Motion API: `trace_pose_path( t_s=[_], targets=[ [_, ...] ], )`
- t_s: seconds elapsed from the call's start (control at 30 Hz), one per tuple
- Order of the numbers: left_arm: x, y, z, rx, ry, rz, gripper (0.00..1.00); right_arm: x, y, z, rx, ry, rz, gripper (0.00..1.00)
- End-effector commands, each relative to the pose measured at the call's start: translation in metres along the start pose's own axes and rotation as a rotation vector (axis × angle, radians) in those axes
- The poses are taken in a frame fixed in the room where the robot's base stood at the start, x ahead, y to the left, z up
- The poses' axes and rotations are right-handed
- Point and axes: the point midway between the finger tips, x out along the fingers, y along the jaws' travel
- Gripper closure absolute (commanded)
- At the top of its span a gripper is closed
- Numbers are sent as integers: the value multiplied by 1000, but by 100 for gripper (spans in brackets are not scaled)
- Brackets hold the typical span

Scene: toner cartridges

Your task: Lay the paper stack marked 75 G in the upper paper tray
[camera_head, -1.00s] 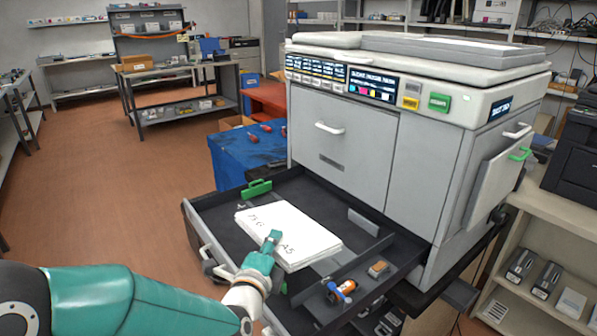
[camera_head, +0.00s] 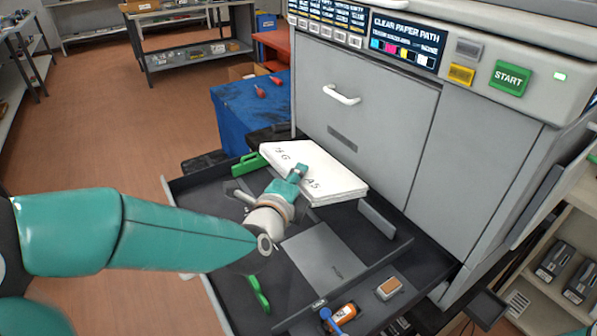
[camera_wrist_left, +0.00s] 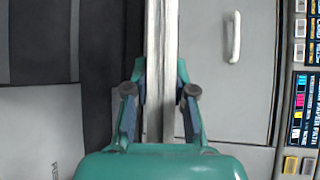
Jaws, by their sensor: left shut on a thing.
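The white paper stack (camera_head: 312,170), marked 75 G and A5, is held by my left gripper (camera_head: 294,175) at its near edge. It is raised above the open drawer, close to the machine's front. In the left wrist view the stack (camera_wrist_left: 153,60) shows edge-on between the two fingers of my left gripper (camera_wrist_left: 160,95). The open dark drawer (camera_head: 225,290) has a bare grey plate (camera_head: 325,258) on its floor. A closed front panel (camera_head: 385,115) with a white handle (camera_head: 341,95) is above it. My right gripper is out of view.
Green clips (camera_head: 247,164) and a grey upright guide (camera_head: 376,219) stand in the drawer. A side section holds an orange bottle (camera_head: 343,314) and a small tan block (camera_head: 389,288). A blue-covered table (camera_head: 235,120) is behind, left of the machine.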

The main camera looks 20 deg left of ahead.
Motion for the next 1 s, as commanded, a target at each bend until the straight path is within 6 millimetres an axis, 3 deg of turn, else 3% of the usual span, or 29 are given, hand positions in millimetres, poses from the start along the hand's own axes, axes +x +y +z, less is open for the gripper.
trace_pose_path(
  t_s=[0.6, 1.0],
  targets=[
    [19, 34, -16, 130, 4, 163, 100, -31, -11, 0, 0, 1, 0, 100],
    [26, 66, -22, 132, 4, 162, 100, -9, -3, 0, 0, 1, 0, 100]
  ],
)
